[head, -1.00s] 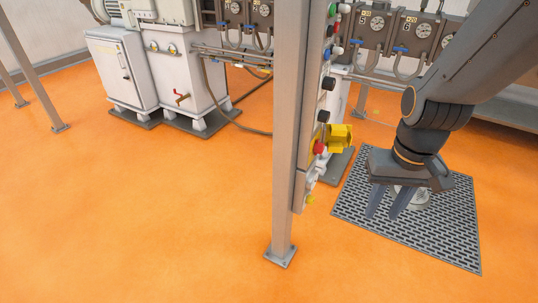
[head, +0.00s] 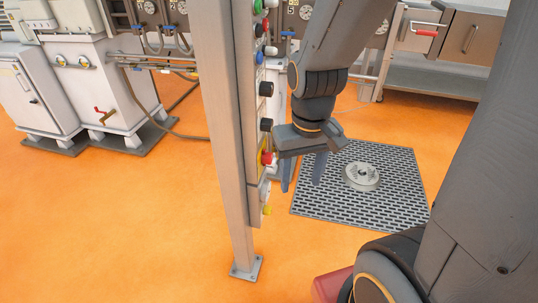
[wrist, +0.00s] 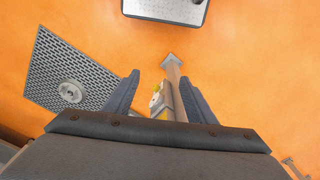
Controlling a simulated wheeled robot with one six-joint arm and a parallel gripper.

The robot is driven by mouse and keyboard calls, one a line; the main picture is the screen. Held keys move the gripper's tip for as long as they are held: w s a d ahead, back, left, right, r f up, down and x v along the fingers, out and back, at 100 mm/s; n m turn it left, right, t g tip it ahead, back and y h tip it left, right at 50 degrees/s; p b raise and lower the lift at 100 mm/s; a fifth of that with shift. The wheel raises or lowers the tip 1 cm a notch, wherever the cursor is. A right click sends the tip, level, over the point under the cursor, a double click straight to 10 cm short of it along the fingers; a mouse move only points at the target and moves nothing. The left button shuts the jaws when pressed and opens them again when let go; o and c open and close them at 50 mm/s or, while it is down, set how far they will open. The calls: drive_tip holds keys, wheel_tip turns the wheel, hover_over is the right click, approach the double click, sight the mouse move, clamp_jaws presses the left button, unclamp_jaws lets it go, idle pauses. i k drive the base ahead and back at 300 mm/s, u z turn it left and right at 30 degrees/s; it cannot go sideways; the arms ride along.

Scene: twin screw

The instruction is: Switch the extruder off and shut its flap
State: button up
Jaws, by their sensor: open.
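A grey post (head: 228,150) carries a narrow control panel with several knobs and buttons. My gripper (head: 302,184) is open, pointing down, close to the right of the panel at about the red button's height. It also shows in the wrist view (wrist: 162,80). I see nothing held. Whether finger and panel touch is unclear.
A dark grate (head: 400,195) with a round metal disc (head: 362,176) lies on the orange floor at right. White machine cabinets (head: 105,85) stand at back left, and drawers (head: 470,40) at back right. Open floor lies front left.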

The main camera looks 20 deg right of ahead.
sight(267, 157)
drive_tip(key=u, duration=0.45)
drive_tip(key=k, duration=0.85)
drive_tip(key=z, duration=0.8)
drive_tip(key=i, duration=0.5)
